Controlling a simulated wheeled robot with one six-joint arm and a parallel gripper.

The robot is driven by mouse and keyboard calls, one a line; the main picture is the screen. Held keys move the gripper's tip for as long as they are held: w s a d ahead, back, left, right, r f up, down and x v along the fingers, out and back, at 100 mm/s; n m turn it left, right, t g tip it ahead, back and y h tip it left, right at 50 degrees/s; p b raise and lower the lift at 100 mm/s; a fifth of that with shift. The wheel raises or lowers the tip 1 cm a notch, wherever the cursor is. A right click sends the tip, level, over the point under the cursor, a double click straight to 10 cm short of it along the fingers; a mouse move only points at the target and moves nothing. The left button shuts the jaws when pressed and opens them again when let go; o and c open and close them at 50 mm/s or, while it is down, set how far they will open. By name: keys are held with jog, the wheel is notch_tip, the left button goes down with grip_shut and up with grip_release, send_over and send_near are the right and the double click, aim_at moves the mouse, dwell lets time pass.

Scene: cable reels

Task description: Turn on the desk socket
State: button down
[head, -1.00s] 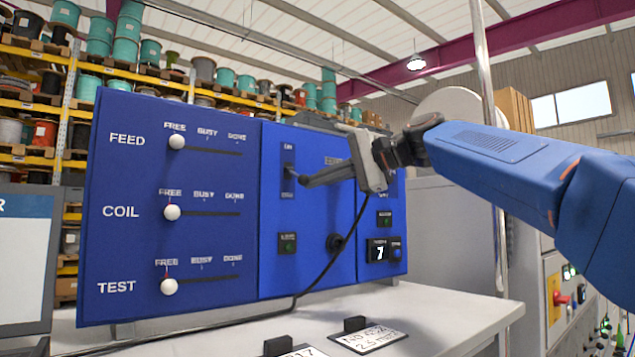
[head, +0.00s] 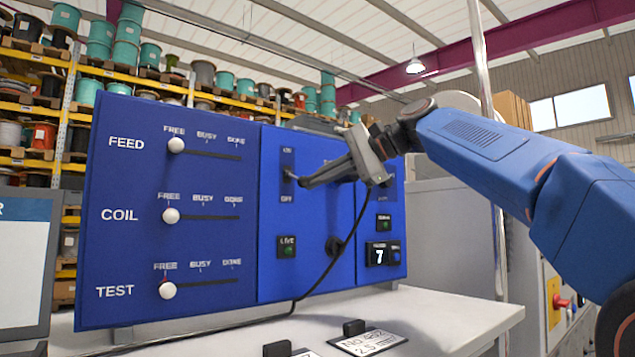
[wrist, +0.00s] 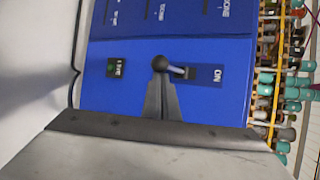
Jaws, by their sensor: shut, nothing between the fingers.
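The desk socket's switch is a small dark lever (head: 289,174) on the blue panel (head: 270,230), between an ON label above and an OFF label below. In the wrist view the lever (wrist: 178,71) ends in a round dark knob beside the ON label. I cannot tell its exact tilt. My gripper (head: 303,183) is shut and empty, its fingertips at the lever; in the wrist view the fingers (wrist: 162,85) point at the knob, touching or very close. The LIVE lamp (head: 287,247) below is dark green and looks unlit.
Three FEED, COIL and TEST sliders (head: 172,216) stand left on the panel, knobs at FREE. A dark cable (head: 318,280) runs from a plug on the panel to the pale desk (head: 450,312). Small label stands (head: 367,338) sit in front. A metal pole (head: 485,100) rises behind my arm.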

jog(key=shift+r+g+h, duration=0.3)
jog(key=shift+r+h, duration=0.1)
jog(key=shift+r, duration=1.6)
jog(key=shift+r, duration=0.65)
